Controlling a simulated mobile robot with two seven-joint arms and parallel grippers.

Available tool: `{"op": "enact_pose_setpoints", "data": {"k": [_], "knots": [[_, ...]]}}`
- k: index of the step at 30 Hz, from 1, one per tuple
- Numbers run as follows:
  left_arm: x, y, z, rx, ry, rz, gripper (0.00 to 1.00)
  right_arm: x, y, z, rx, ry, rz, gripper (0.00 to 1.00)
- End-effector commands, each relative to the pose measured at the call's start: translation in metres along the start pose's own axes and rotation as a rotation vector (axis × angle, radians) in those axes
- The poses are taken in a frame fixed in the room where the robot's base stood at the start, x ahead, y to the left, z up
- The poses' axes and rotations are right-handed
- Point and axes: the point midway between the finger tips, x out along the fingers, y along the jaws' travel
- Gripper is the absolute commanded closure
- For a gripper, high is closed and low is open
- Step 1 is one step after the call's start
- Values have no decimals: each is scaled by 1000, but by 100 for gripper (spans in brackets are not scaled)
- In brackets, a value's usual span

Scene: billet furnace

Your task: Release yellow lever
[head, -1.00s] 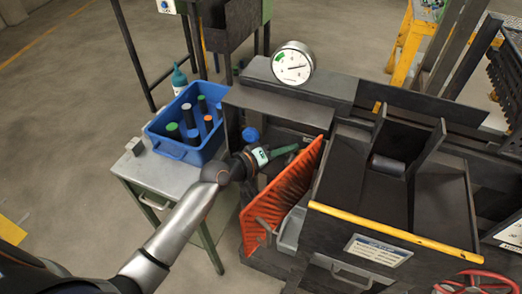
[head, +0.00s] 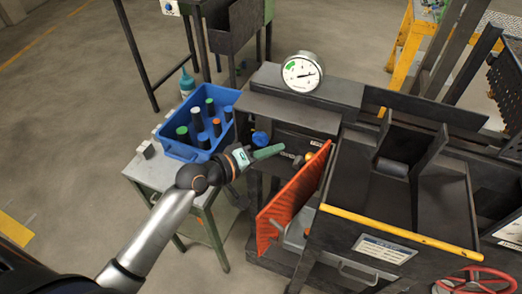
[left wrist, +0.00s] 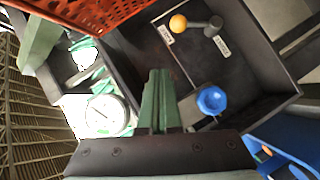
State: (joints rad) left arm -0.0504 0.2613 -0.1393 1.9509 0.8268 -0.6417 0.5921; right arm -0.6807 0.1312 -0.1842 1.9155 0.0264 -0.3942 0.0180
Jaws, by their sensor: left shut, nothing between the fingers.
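The yellow lever has a yellow ball knob (head: 309,156) on a grey arm, and it sits on a dark panel left of the orange mesh guard. In the left wrist view the yellow knob (left wrist: 178,23) is at the top, with small white labels near it. My left gripper (head: 283,148) has green fingers, shut and empty, pointing towards the lever from the left, and appears apart from it. In the left wrist view the shut fingers (left wrist: 158,75) are below the yellow knob. My right gripper is out of view.
A blue knob (head: 260,138) is close beside my left gripper. The orange mesh guard (head: 288,208) stands to the right of it. A blue crate (head: 182,149) with several cylinders rests on a grey cabinet to the left. A pressure gauge (head: 303,72) stands behind.

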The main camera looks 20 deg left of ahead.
Motion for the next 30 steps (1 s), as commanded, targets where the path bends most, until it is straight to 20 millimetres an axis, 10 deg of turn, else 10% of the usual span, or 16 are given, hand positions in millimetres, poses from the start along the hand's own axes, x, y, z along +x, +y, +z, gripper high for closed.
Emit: {"op": "enact_pose_setpoints", "data": {"k": [9,30], "knots": [[-36,6,1,-1,0,-1,100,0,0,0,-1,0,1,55],[-38,-12,11,38,5,-44,100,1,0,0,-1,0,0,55]]}}
